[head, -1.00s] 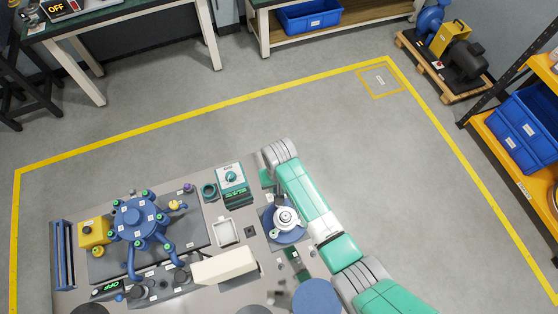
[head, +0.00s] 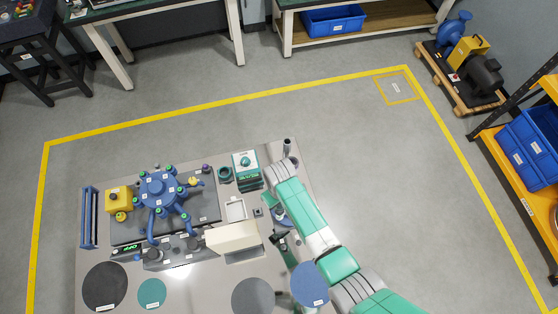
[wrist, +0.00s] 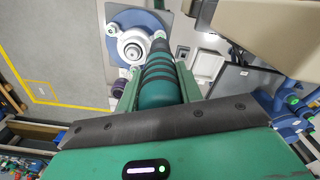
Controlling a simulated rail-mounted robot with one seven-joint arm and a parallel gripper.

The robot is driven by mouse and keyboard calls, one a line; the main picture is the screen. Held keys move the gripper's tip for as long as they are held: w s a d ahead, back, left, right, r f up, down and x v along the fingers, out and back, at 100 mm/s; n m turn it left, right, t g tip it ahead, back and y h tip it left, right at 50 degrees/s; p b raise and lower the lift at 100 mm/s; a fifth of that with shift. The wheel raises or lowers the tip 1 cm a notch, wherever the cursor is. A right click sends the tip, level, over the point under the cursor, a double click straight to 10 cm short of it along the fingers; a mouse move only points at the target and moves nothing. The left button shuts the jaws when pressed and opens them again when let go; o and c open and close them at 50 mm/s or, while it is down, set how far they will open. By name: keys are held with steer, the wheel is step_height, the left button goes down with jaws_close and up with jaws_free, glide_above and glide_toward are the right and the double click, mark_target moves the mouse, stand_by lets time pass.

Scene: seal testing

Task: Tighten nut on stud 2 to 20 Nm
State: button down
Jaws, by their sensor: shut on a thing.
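In the wrist view my gripper (wrist: 160,95) is shut on a thick teal handle with dark bands (wrist: 160,82), probably the torque wrench. The handle points away from the palm, and its far end overlaps a blue round base with a pale metal fitting (wrist: 132,46). Whether they touch is unclear. In the head view the blue flanged vessel (head: 158,190), with several green-topped studs around its lid, stands left of my gripper (head: 272,208). My arm hides most of the gripper there. Stud numbers are too small to read, so I cannot pick out stud 2.
A teal box with a dial (head: 247,168) stands right of the vessel. A cream block (head: 233,237), a white tray (head: 236,209) and several flat round discs (head: 105,286) lie on the grey bench. The floor beyond the bench is clear inside the yellow line.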

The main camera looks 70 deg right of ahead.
steer(key=shift+f+b, duration=2.15)
steer(key=shift+f, duration=0.2)
steer(key=shift+f+b, duration=0.75)
steer(key=shift+f, duration=0.35)
step_height(320, 180, up, 5)
steer(key=p, duration=0.5)
steer(key=shift+r, duration=0.15)
stand_by(0.3)
